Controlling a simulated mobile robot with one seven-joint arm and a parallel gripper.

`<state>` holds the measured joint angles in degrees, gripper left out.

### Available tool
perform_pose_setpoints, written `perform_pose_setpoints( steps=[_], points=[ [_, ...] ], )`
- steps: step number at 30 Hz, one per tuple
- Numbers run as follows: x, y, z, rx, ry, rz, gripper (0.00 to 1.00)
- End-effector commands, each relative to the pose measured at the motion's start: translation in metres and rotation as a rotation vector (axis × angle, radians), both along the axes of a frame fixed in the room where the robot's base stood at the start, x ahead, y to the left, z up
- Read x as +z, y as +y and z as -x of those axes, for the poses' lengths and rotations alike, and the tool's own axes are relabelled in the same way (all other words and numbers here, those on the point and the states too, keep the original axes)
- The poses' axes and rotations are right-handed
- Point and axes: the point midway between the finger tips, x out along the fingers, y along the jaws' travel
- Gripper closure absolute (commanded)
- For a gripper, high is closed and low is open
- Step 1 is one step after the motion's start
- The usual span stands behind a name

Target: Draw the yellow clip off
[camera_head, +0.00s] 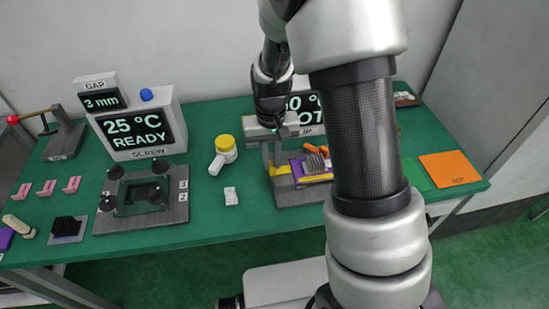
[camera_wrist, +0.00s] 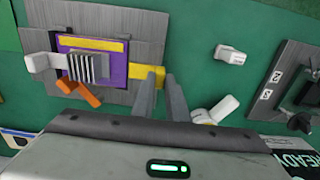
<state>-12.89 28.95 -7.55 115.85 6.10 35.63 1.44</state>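The yellow clip (camera_head: 280,170) sits at the left end of the grey fixture with the purple block (camera_head: 316,168). In the wrist view the clip (camera_wrist: 159,79) lies against the right side of the purple block (camera_wrist: 112,68). My gripper (camera_head: 276,158) is low over the clip, pointing down. In the wrist view my gripper (camera_wrist: 160,76) has its two fingers apart, with part of the clip showing between the tips. The left finger covers part of the clip. I cannot tell whether the fingers touch it.
On the fixture are a grey finned part (camera_wrist: 88,68), a white lever (camera_wrist: 40,62) and an orange lever (camera_wrist: 80,95). A display box (camera_head: 302,110) stands behind. My arm hides the fixture's right side.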

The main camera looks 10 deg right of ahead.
Motion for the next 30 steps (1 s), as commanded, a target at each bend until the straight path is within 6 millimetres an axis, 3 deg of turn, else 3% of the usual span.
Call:
perform_pose_setpoints(
  steps=[1,3,12,16,20,30],
  points=[
    [0.001,0.005,-0.001,0.004,-0.003,-0.005,0.8],
    [0.001,0.004,-0.001,0.004,-0.003,-0.005,0.69],
    [0.002,0.002,0.0,0.003,-0.002,-0.003,0.69],
    [0.013,0.002,-0.001,0.003,-0.004,-0.003,0.69],
    [0.037,0.002,-0.002,0.003,-0.007,-0.003,0.69],
    [0.121,0.003,-0.002,0.003,-0.007,-0.004,0.69]
  ],
)
